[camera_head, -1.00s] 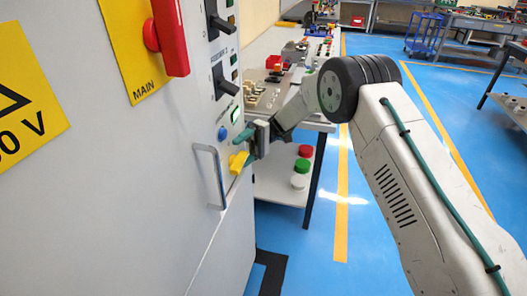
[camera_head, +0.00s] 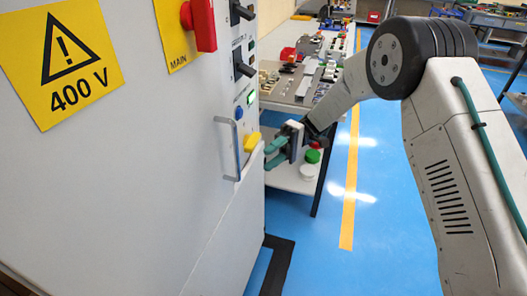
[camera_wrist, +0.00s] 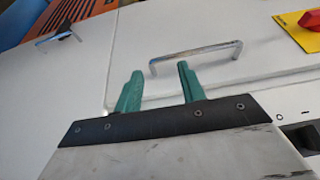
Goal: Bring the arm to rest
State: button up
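My arm reaches in from the right in the head view, bent at a black-ringed joint. My gripper (camera_head: 272,153) has green fingers and points left at the grey cabinet (camera_head: 130,180). It is just right of the yellow knob (camera_head: 251,141) and the metal handle (camera_head: 229,150); a small gap seems to show. In the wrist view my gripper (camera_wrist: 158,80) has its two fingers spread apart with nothing between them. The metal handle (camera_wrist: 195,55) lies beyond the fingertips there.
The cabinet carries a red main switch (camera_head: 203,25), black rotary switches, and a blue button (camera_head: 239,112). A bench (camera_head: 290,95) with parts stands behind my gripper, with red and green buttons on its lower shelf. Blue floor (camera_head: 370,230) is open in front.

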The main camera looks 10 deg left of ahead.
jog(key=shift+s+d, duration=0.15)
jog(key=shift+s, duration=0.5)
notch_tip(320, 180, down, 4)
jog(key=s+d+m+t+h, duration=0.1)
jog(key=s+d+m+h, duration=0.1)
jog(key=s+m, duration=0.1)
jog(key=s+d+r+m+t+h, duration=0.2)
jog(key=s+d+r+t, duration=0.3)
jog(key=d, duration=0.5)
jog(key=s+d+r+m+t+h, duration=0.3)
jog(key=s+d+r, duration=0.4)
jog(key=s+d, duration=0.3)
jog(key=s+d+r+m+t+h, duration=0.2)
jog(key=s+d+r+t, duration=0.4)
jog(key=d, duration=0.6)
jog(key=shift+s+d+r+m+t, duration=0.15)
jog(key=shift+s+r+m+t, duration=0.1)
jog(key=shift+s+m+t, duration=0.7)
